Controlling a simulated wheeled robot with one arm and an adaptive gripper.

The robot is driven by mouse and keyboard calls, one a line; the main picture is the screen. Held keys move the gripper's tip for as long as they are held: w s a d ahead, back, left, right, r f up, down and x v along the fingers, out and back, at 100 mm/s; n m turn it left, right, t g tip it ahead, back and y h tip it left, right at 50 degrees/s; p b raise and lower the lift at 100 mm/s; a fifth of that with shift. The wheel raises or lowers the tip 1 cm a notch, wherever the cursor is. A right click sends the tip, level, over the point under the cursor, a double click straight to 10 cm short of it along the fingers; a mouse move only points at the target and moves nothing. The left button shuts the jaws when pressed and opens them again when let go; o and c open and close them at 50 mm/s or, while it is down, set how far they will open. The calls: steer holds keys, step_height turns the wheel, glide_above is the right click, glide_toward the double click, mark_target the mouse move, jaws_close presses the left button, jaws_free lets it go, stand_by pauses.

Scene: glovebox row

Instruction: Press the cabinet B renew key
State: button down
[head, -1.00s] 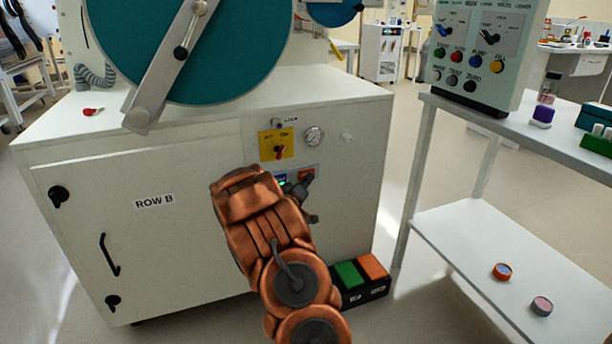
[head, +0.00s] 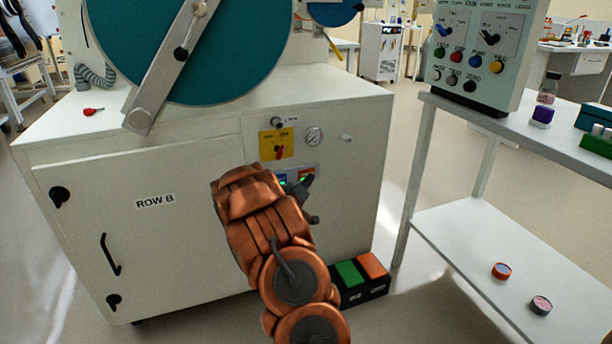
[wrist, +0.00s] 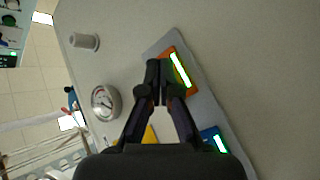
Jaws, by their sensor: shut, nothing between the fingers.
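The white cabinet marked ROW B (head: 190,230) has a small grey key panel on its front, with a blue key (head: 281,179) and an orange key (head: 308,171). My gripper (head: 309,181) is shut and empty at this panel, partly covering it. In the wrist view, my fingertips (wrist: 160,76) lie over part of the orange key (wrist: 188,82), which has a lit whitish-green bar. The blue key (wrist: 211,136), also with a lit bar, is at lower right. Key lettering is not readable, and I cannot tell whether the fingertips touch the orange key.
A yellow plate with a red knob (head: 279,152) and a round gauge (head: 314,137) sit above the panel. A black foot-pedal box (head: 364,292) with green and orange pads stands below. A grey two-level table (head: 455,230) stands to the right; floor shows between.

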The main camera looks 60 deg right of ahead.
steer(key=shift+s+a, duration=0.15)
steer(key=shift+s, duration=0.2)
steer(key=shift+a, duration=0.1)
steer(key=shift+s+a, duration=0.45)
steer(key=shift+s, duration=0.25)
steer(key=shift+s+a, duration=0.4)
steer(key=shift+s, duration=0.25)
steer(key=shift+s+a, duration=0.45)
steer(key=shift+s, duration=0.25)
